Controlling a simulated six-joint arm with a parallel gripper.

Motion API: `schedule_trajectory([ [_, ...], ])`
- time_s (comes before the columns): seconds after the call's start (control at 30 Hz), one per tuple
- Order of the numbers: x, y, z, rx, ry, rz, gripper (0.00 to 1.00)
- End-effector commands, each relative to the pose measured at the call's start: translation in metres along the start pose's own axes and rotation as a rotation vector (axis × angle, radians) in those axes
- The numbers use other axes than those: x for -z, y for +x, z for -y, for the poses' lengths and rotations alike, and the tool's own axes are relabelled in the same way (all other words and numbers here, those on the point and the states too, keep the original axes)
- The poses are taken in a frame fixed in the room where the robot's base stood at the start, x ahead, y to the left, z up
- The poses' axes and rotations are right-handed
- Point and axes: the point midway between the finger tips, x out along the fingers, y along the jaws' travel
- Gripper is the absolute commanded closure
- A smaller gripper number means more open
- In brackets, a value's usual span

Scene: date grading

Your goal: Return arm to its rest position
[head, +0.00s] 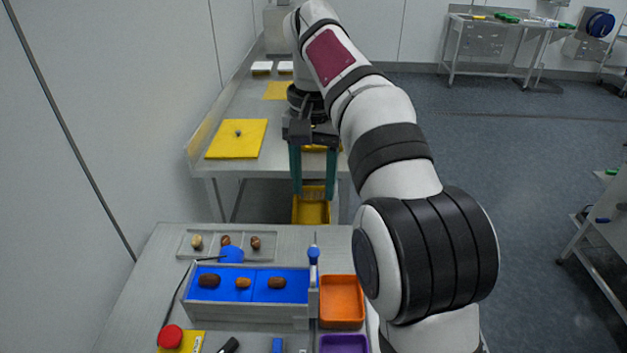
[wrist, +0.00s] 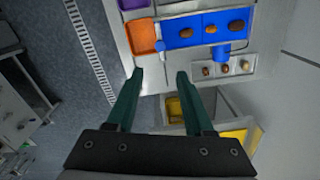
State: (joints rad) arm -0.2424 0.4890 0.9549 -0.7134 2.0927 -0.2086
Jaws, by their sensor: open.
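My gripper (head: 314,190) hangs high in the head view, beyond the far edge of the near table (head: 140,290). Its two dark green fingers are apart with nothing between them. In the wrist view the gripper (wrist: 160,75) is also open and empty, with the table beyond its fingertips. Three dates, including a middle one (head: 243,283), lie in a row on the blue belt (head: 220,294). Three more, one of them pale (head: 197,242), sit in a grey tray (head: 183,247) behind it.
An orange bin (head: 342,318) and a purple bin (head: 344,344) stand right of the belt. A red button (head: 170,336) is at front left. A second table (head: 205,160) with yellow mats stands behind, with a yellow bin (head: 311,211) below its front. A wall runs along the left.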

Motion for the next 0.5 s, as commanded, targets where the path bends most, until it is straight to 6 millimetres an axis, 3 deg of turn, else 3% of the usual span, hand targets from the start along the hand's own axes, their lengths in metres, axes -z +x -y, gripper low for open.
schedule_trajectory([
  [0.37,-0.002,0.000,-0.002,0.000,0.001,0.002,0.47],
  [0.47,-0.022,-0.002,-0.023,0.005,0.010,0.013,0.47],
  [0.5,-0.039,-0.001,-0.038,0.011,0.018,0.021,0.47],
])
